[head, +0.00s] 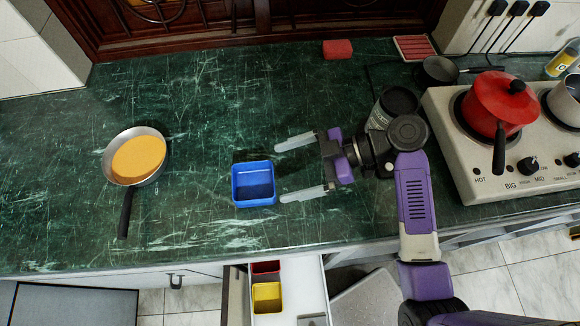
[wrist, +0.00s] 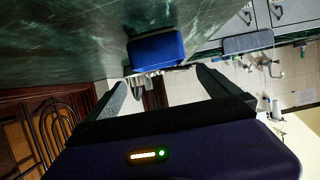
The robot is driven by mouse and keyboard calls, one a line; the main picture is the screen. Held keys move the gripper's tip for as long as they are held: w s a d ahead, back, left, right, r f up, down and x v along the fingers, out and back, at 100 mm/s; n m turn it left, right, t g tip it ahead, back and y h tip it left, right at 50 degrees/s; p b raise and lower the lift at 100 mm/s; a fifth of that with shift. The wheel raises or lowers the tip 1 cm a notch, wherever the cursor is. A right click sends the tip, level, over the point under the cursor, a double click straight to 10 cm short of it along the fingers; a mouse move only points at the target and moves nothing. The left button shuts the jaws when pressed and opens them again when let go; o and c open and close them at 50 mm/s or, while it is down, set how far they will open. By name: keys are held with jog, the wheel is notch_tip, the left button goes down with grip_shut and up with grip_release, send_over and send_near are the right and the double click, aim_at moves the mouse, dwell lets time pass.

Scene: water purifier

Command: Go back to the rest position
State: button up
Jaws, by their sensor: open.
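My gripper (head: 305,168) is open and empty over the green marble counter (head: 220,110). Its two fingers point left in the head view. A blue square container (head: 254,184) stands just beyond the fingertips, to their left, apart from them. The blue container also shows in the wrist view (wrist: 155,50), ahead of the open fingers (wrist: 165,85). My arm reaches in from the lower right of the head view.
A pan (head: 136,156) with an orange-yellow disc lies at left. A stove (head: 510,150) with a red pot (head: 499,103) stands at right. A dark canister (head: 392,106) is close behind my wrist. A drawer with a yellow box (head: 267,298) is open below the counter.

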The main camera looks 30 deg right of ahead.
dwell(0.4)
